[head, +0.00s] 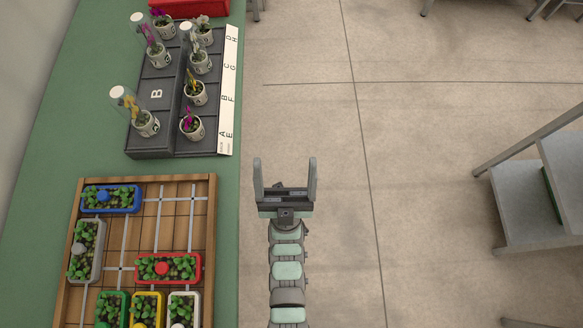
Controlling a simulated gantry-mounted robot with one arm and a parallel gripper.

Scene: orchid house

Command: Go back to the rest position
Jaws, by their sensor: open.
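My gripper (285,178) is open and empty. Its two upright fingers stand wide apart. It is over the bare floor, just right of the edge of the green bench (52,150). My arm runs straight down from it to the bottom edge of the head view. Nothing touches the gripper.
A dark stepped rack (152,141) holds several potted orchids, some under clear tubes. A white lettered strip (229,90) runs along its right side. A wooden tray (211,215) holds several coloured planters. A grey shelf unit (530,195) stands at right. The floor (410,140) between is clear.

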